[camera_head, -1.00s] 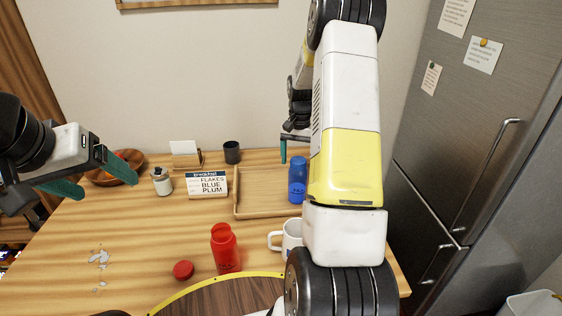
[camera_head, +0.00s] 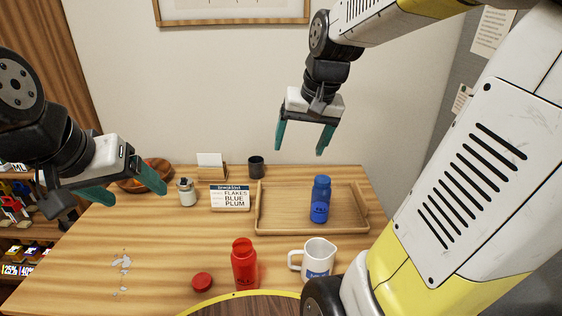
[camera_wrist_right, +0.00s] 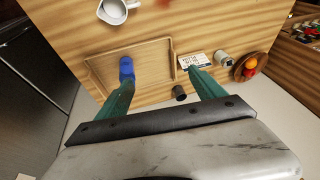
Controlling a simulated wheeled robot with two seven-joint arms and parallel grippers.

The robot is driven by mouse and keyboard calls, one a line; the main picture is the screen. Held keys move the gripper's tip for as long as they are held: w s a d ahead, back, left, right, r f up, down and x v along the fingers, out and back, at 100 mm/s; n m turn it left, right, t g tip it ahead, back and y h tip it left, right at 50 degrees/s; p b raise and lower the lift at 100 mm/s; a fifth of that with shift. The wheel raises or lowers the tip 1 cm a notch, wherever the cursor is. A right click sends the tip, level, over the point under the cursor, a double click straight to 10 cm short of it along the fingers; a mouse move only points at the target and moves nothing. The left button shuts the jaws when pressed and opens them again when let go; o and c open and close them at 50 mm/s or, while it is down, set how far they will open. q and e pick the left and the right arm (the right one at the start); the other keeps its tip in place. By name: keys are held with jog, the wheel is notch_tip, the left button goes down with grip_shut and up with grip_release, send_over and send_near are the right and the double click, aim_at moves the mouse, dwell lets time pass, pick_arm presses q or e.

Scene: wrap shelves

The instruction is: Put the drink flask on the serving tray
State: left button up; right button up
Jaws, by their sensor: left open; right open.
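A blue flask (camera_head: 320,200) stands upright on the wooden serving tray (camera_head: 278,222), right of its middle. A red flask (camera_head: 244,265) stands on the table in front of the tray, outside it. My right gripper (camera_head: 300,138) is open and empty, raised above the back of the tray with its fingers pointing down. In the right wrist view, the blue flask (camera_wrist_right: 126,68) appears by the left fingertip, on the tray (camera_wrist_right: 150,55); no contact shows. My left gripper (camera_head: 138,194) is open and empty over the table's left part.
A white mug (camera_head: 318,258) stands right of the red flask, and a red lid (camera_head: 202,281) lies left of it. The tray's left half is clear.

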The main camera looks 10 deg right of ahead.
jog(key=s+a+n+t+y, duration=0.1)
jog(key=s+a, duration=0.4)
jog(key=s, duration=0.6)
jog(key=shift+r+n+t, duration=0.25)
jog(key=shift+n+t, duration=0.25)
jog(key=shift+n, duration=0.4)
